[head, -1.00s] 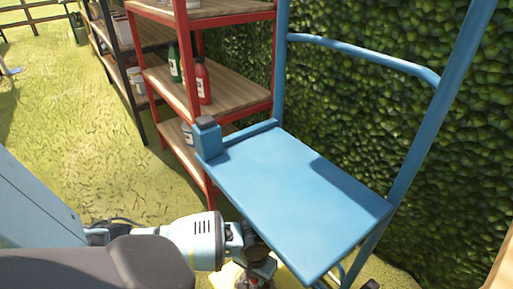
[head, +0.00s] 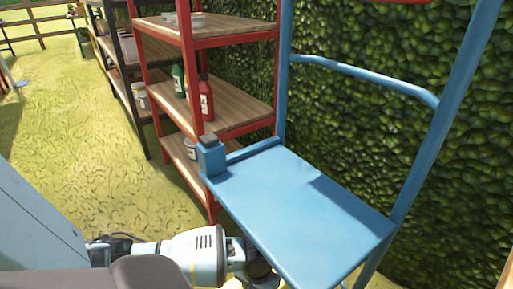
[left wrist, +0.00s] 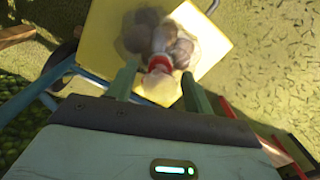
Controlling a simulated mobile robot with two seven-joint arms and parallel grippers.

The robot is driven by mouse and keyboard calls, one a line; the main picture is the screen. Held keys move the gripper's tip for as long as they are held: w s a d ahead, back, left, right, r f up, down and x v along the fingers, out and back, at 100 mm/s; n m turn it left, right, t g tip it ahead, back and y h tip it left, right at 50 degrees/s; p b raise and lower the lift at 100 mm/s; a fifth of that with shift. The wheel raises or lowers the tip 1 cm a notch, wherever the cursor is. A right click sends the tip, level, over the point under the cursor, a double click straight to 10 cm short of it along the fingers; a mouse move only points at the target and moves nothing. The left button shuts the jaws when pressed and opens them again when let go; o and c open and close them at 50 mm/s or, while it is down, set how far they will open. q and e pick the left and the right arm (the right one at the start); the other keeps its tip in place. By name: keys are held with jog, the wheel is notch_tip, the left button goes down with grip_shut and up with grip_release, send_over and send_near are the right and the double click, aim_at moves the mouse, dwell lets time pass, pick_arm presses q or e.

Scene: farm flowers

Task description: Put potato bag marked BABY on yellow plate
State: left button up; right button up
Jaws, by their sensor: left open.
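In the left wrist view, a clear bag of potatoes (left wrist: 171,45) with a red tie at its neck shows against the square yellow plate (left wrist: 215,40). Whether the bag touches the plate is hard to tell. No BABY marking is readable. My left gripper (left wrist: 158,72) is open, its two green fingers on either side of the red tie, apart from each other. In the head view, only the wrist of my left arm shows at the bottom, and the fingers are hidden. My right gripper is in neither view.
A blue trolley with a flat top (head: 300,210) stands close to my left wrist. Behind it are a red shelf unit (head: 205,130) with bottles, a black shelf unit (head: 125,70) and a hedge (head: 370,70). Open grass (head: 70,120) lies to the left.

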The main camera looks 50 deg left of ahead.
pick_arm(q)
notch_tip(320, 180, up, 6)
jog(key=p, duration=0.2)
jog(key=shift+r+p, duration=0.25)
jog(key=shift+p, duration=0.1)
dwell(0.3)
